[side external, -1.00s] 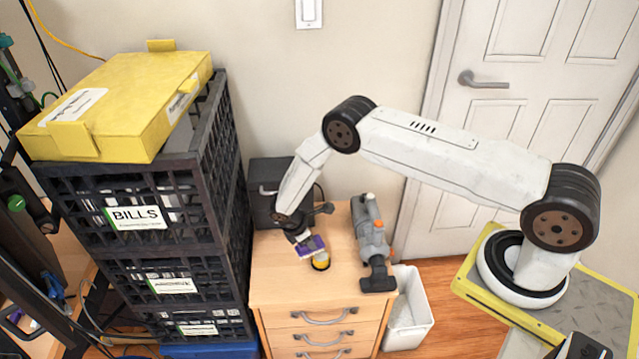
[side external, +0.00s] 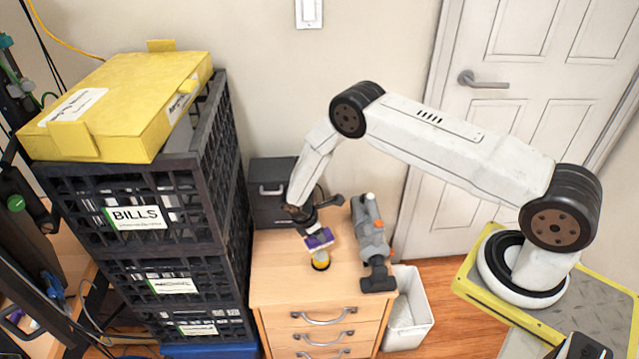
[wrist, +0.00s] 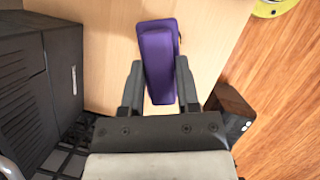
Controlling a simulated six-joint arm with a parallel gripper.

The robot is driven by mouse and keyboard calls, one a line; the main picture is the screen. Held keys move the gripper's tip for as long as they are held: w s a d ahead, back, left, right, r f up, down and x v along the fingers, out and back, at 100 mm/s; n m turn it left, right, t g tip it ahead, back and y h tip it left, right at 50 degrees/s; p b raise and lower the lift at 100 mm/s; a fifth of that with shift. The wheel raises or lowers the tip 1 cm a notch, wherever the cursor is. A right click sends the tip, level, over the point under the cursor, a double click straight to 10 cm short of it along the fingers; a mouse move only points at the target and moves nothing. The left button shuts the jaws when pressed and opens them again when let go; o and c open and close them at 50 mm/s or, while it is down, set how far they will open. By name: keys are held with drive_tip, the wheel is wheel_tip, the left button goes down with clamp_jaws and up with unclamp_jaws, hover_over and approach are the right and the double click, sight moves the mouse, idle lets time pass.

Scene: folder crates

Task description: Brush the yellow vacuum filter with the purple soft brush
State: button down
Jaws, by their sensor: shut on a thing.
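The purple soft brush (side external: 319,240) is held in my gripper (side external: 311,229), over the wooden cabinet top. In the wrist view the brush (wrist: 160,58) lies between the two fingers of my gripper (wrist: 159,78), which is shut on it. The yellow vacuum filter (side external: 320,262) stands on the cabinet top just below the brush in the side view, with a pale upper part and a yellow lower part. The brush's lower edge overlaps the filter's top there; I cannot tell whether they touch. The filter does not show in the wrist view.
A grey handheld vacuum (side external: 372,245) lies close to the right on the wooden cabinet (side external: 285,285). A dark box (side external: 270,190) stands behind. Black stacked crates (side external: 215,165) rise at the left. A white bin (side external: 412,310) stands right of the cabinet.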

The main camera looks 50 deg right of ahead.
sight(329, 230)
drive_tip(key=d, duration=0.1)
drive_tip(key=s+d, duration=0.1)
drive_tip(key=d, duration=0.1)
drive_tip(key=shift+s+r, duration=0.25)
drive_tip(key=shift+f, duration=0.15)
drive_tip(key=shift+f, duration=2.3)
drive_tip(key=shift+w+a, duration=0.35)
drive_tip(key=shift+a, duration=0.55)
drive_tip(key=shift+w+a, duration=0.4)
drive_tip(key=shift+a, duration=0.5)
drive_tip(key=shift+w+a, duration=0.35)
drive_tip(key=shift+a, duration=0.55)
drive_tip(key=shift+s+d, duration=0.3)
drive_tip(key=shift+d, duration=0.4)
drive_tip(key=shift+s+d, duration=0.25)
drive_tip(key=shift+d, duration=0.45)
drive_tip(key=shift+f, duration=0.65)
